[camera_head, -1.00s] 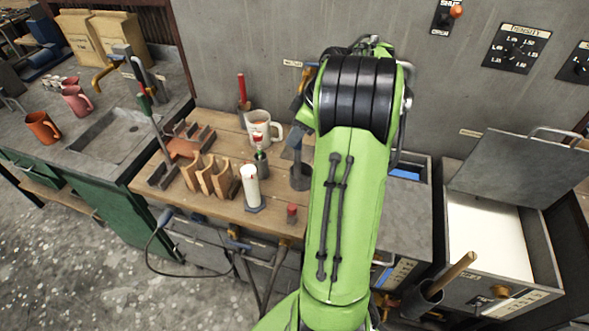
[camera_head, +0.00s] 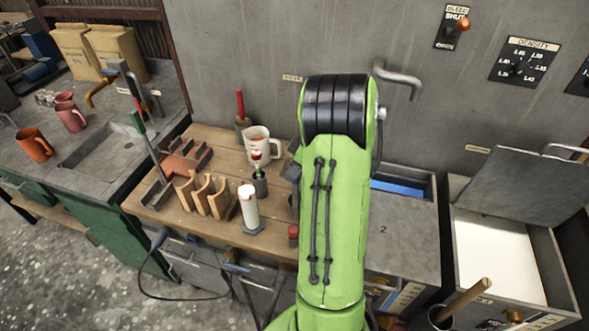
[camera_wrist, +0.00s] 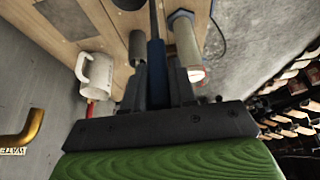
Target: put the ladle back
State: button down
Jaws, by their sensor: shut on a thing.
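My gripper (camera_wrist: 158,90) is shut on a slim upright thing with a blue grip, which looks like the handle of the ladle (camera_wrist: 156,58). Its dark shaft runs up to the top edge in the wrist view, and its bowl cannot be made out. In the head view my green arm hides my gripper and what it holds. A dark grey holder (camera_head: 294,171) shows partly beside my arm at the right of the wooden bench (camera_head: 222,152); whether it is the ladle's place cannot be told.
On the bench stand a white mug (camera_head: 256,146), a white cylinder (camera_head: 248,206), a wooden rack (camera_head: 207,196) and a small red-topped piece (camera_head: 293,232). Right of my arm are a numbered lid (camera_head: 405,235) and an open tank of white liquid (camera_head: 497,257). A pipe (camera_head: 401,78) juts from the wall.

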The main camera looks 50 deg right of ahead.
jog(key=shift+f, duration=0.15)
jog(key=c, duration=0.9)
grip_release()
